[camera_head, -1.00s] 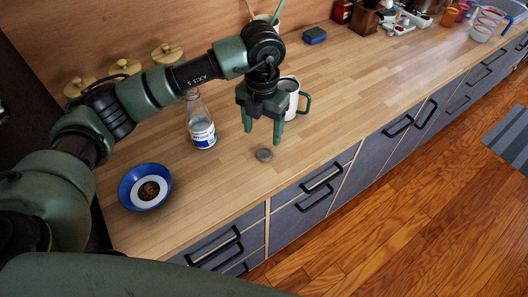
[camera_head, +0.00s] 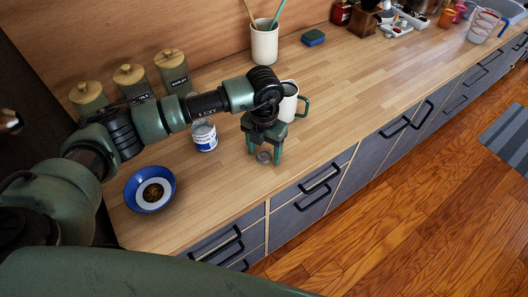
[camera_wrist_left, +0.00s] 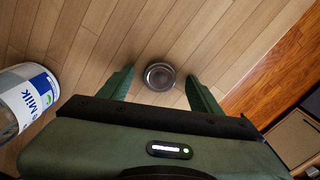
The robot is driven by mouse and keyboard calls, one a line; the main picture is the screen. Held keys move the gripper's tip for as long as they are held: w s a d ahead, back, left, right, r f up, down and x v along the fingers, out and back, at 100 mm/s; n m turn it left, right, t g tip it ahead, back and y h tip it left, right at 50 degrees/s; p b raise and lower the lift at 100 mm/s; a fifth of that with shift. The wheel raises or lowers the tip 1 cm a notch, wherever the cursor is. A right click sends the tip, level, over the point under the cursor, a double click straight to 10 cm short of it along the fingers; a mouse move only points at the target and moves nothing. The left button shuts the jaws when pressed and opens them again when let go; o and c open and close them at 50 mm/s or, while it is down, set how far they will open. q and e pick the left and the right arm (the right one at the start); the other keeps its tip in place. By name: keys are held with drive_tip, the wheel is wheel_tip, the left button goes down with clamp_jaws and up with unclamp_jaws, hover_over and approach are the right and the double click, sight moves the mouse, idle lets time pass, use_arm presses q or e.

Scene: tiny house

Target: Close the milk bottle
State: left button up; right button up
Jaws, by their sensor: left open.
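The milk bottle (camera_head: 204,136) stands upright on the wooden counter, its upper part hidden behind my left arm in the head view. In the left wrist view the bottle (camera_wrist_left: 28,100) shows at the left edge with its blue and white milk label. A small round grey metal lid (camera_head: 264,157) lies on the counter to the right of the bottle. My left gripper (camera_head: 264,155) points down, open, with its fingers on either side of the lid. In the left wrist view the lid (camera_wrist_left: 159,76) lies between the fingertips, with gaps on both sides. My right gripper is not in view.
A blue bowl (camera_head: 150,189) sits left of the bottle. A white mug (camera_head: 288,102) with a green handle stands just behind my gripper. Canisters (camera_head: 131,83), a utensil pot (camera_head: 264,43) and a sponge (camera_head: 313,38) are at the back. The counter's front edge is close to the lid.

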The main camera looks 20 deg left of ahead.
sight(264, 155)
use_arm(q)
drive_tip(key=shift+c, duration=0.3)
drive_tip(key=c, duration=1.3)
wheel_tip(264, 155, up, 20)
drive_tip(key=b, duration=0.4)
drive_tip(key=shift+b, duration=0.35)
